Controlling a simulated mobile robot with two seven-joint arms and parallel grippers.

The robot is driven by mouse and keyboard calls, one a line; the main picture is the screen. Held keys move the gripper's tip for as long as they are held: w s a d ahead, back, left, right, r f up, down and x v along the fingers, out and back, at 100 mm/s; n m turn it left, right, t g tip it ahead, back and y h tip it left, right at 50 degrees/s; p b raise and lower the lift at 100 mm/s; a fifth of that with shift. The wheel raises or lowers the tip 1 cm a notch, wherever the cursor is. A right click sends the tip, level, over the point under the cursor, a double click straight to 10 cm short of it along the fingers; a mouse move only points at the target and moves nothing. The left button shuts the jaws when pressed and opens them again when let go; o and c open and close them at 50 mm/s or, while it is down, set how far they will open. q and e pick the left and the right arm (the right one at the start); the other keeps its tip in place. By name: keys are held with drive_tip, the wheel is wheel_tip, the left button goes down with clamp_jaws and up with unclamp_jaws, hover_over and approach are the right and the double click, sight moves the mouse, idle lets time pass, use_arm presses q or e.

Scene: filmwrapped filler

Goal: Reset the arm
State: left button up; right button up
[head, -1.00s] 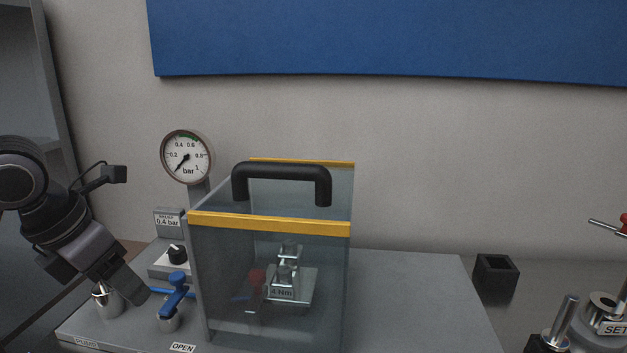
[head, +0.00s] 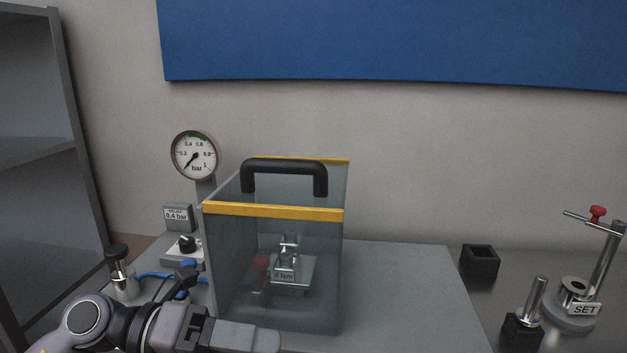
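My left arm comes in at the lower left of the head view, low in front of the grey bench plate. Its gripper (head: 262,338) is at the bottom edge, in front of the clear guard box. I see it from the side and cannot tell whether its fingers are open or shut; I see nothing held. It hides the blue valve lever and the OPEN label. My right gripper is not in view. The clear guard box (head: 300,235) with yellow edges and a black handle (head: 285,170) stands over a metal fitting (head: 290,265) marked 4 Nm.
A pressure gauge (head: 195,155) stands behind the box's left side, its needle low. A black-knobbed pump (head: 120,265) stands left. At right are an open black block (head: 480,262), a metal post (head: 535,300) and a SET stand (head: 583,309). A grey shelf (head: 45,150) bounds the left.

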use_arm(q)
drive_tip(key=w+a+f+n+t+y+p, duration=0.15)
drive_tip(key=a+f+n+t+y, duration=0.5)
drive_tip(key=n, duration=0.85)
drive_tip(key=w+a+f+n+t+y, duration=0.25)
drive_tip(key=f+n+t, duration=0.45)
drive_tip(key=n+t, duration=0.6)
drive_tip(key=s+a+f+n+g+y, duration=0.2)
drive_tip(key=s+f+n+g, duration=0.2)
drive_tip(key=s+f, duration=0.3)
drive_tip(key=s+a+f+n+g+y, duration=0.2)
drive_tip(key=s+f+n+g, duration=0.3)
drive_tip(key=f, duration=0.6)
drive_tip(key=shift+s+a+n+y+p, duration=0.35)
drive_tip(key=shift+s+n+y, duration=0.3)
drive_tip(key=shift+s, duration=0.45)
drive_tip(key=shift+d, duration=0.1)
